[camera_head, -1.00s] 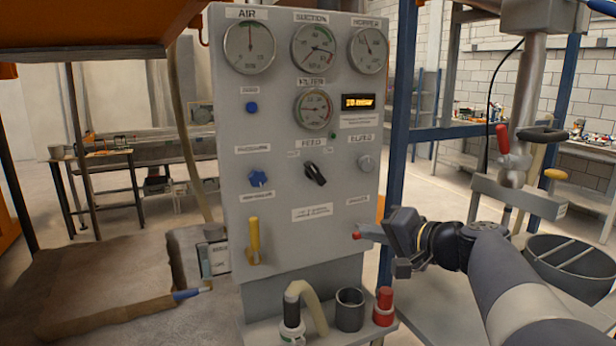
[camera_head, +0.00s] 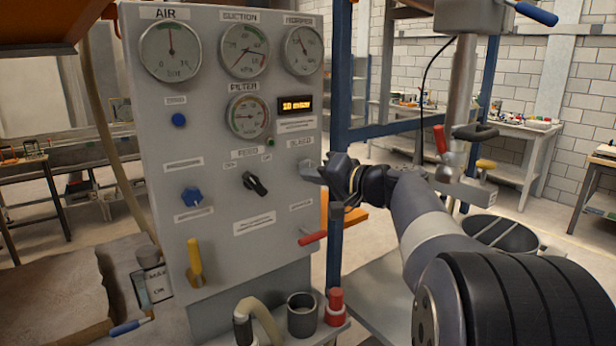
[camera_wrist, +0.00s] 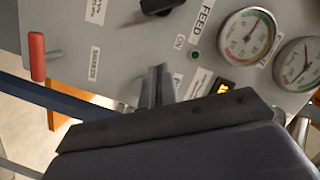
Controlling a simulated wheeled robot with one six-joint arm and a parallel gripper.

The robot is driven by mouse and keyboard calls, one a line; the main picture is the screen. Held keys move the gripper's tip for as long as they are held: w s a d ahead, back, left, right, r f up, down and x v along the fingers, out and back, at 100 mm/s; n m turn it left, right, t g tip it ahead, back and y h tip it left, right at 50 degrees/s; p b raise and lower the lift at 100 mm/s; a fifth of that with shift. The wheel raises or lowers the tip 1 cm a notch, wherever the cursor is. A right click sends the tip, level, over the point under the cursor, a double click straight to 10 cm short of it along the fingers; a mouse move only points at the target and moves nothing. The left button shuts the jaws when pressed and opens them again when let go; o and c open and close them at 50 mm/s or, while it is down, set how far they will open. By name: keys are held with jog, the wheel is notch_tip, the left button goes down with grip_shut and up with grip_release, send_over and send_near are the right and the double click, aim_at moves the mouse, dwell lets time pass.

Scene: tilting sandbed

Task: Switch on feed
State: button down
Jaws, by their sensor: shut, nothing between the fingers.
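The black feed knob (camera_head: 255,183) sits on the grey control panel (camera_head: 225,262) under the FEED label, its grip slanting from upper left to lower right. In the wrist view the feed knob (camera_wrist: 160,5) is cut by the top edge, with an ON label beside it. My gripper (camera_head: 306,172) is shut and empty, to the right of the feed knob and apart from it, at the BLEED label. It hides most of the bleed knob there. In the wrist view my gripper (camera_wrist: 158,82) points at the panel; contact with it cannot be told.
A red-handled lever (camera_head: 313,238) sticks out below my gripper. A blue knob (camera_head: 191,197) and a yellow lever (camera_head: 195,260) are on the panel's left. Gauges and a lit display (camera_head: 295,104) are above.

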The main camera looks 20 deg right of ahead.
aim_at(254, 184)
jog(key=p+x, duration=0.2)
jog(key=x, duration=0.5)
jog(key=shift+w+a, duration=0.2)
jog(key=shift+w, duration=0.1)
jog(key=shift+s+a+f, duration=0.25)
jog(key=shift+a+f, duration=0.1)
jog(key=shift+a, duration=0.1)
jog(key=shift+s+a+f, duration=0.2)
jog(key=shift+a+f, duration=0.15)
jog(key=shift+a, duration=0.1)
jog(key=shift+s+a+f, duration=0.15)
jog(key=shift+a+f, duration=0.3)
jog(key=shift+a, duration=0.05)
